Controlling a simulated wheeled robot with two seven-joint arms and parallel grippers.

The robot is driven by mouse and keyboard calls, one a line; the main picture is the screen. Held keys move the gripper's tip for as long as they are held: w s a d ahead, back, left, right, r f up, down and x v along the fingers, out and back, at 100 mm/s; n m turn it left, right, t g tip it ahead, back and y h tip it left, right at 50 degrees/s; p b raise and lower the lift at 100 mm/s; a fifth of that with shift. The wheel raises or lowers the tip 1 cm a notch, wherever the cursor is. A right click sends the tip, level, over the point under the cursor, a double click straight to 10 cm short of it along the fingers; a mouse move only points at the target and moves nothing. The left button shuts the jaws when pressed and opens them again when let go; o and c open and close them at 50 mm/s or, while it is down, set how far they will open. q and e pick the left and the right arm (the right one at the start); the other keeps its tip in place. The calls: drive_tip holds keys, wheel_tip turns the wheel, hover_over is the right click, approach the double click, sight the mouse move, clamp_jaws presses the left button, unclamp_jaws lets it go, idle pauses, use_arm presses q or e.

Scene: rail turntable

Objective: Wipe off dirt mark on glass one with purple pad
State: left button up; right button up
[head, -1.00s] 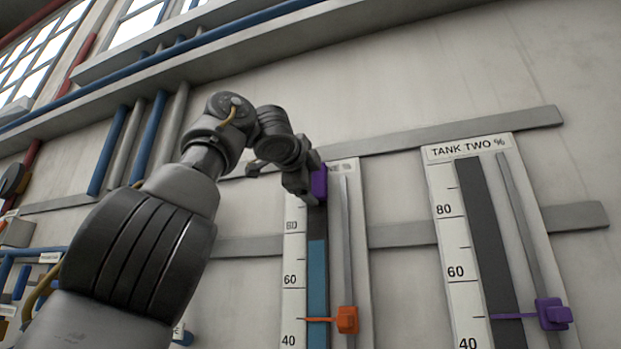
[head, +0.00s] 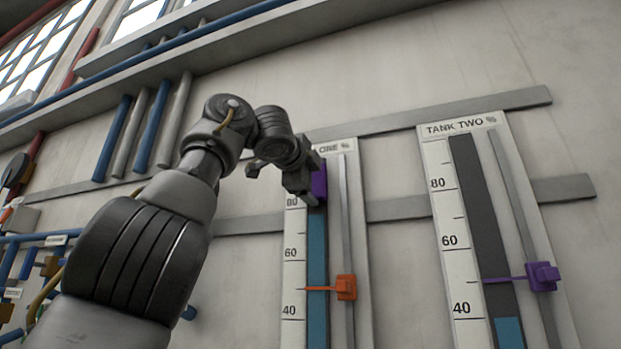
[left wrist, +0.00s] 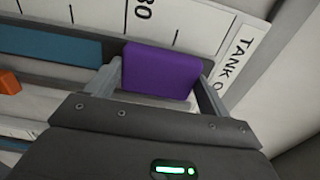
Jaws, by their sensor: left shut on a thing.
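My left gripper (head: 308,188) is shut on the purple pad (head: 319,181). It holds the pad at the upper part of glass one (head: 317,245), a tall dark strip with a blue column. The left wrist view shows the purple pad (left wrist: 160,72) between the two fingers, over the strip near the 80 label. The blue column (left wrist: 50,45) shows to the left of the pad there. I cannot tell whether the pad touches the glass. I see no distinct dirt mark; the pad and gripper hide part of the strip. My right gripper is not in view.
An orange pointer (head: 345,287) sits on glass one's rail, well below the pad. To the right is the tank two gauge (head: 470,200) with a purple pointer (head: 541,277). Grey wall rails run behind the gauges. Blue and grey pipes (head: 150,125) are at the left.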

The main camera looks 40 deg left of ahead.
sight(316, 214)
use_arm(q)
drive_tip(key=shift+f, duration=0.35)
drive_tip(key=shift+f+b, duration=1.55)
drive_tip(key=shift+f, duration=0.1)
wheel_tip(316, 214, down, 3)
drive_tip(key=b, duration=0.3)
drive_tip(key=shift+r+p, duration=1.7)
drive_tip(key=shift+r+p, duration=1.6)
drive_tip(key=shift+r+p, duration=1.55)
drive_tip(key=shift+p, duration=0.1)
